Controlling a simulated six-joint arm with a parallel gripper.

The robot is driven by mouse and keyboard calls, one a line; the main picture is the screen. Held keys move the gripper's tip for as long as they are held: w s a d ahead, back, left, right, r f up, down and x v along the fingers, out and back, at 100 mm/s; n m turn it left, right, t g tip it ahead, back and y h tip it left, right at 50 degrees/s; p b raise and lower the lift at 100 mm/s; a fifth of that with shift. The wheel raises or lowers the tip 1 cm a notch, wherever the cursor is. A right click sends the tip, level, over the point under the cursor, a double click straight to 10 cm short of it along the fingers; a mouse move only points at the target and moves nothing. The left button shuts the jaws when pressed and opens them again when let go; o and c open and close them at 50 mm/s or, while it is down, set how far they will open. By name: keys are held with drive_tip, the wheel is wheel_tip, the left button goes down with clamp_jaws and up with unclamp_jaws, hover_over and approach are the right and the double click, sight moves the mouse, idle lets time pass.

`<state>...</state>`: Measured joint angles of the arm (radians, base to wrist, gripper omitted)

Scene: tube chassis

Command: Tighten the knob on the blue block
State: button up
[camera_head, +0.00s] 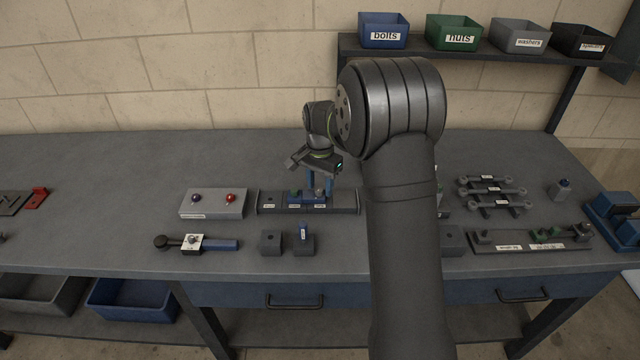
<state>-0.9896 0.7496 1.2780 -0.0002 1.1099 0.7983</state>
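A small blue block (307,198) sits on a long dark grey rail with white labels, near the middle of the bench. Small knob-like parts, one greenish, show on top of it, too small to make out. My gripper (319,190) points down at the right part of the blue block, with its two blue fingers around or just above a small part there. I cannot tell whether the fingers touch it or how far apart they are. My arm hides the bench to the right of the rail.
A grey box (213,204) with a purple and a red knob stands left of the rail. A blue-handled tool (197,244) and two dark blocks (271,242) (304,243) lie in front. Racks of parts (494,191) stand to the right. The back left bench is clear.

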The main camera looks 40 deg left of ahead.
sight(320, 188)
wheel_tip(320, 188, up, 18)
drive_tip(key=shift+f, duration=0.25)
idle(0.3)
drive_tip(key=shift+f, duration=0.1)
idle(0.4)
wheel_tip(320, 188, down, 18)
drive_tip(key=shift+r, duration=0.25)
idle(0.3)
drive_tip(key=shift+r, duration=0.1)
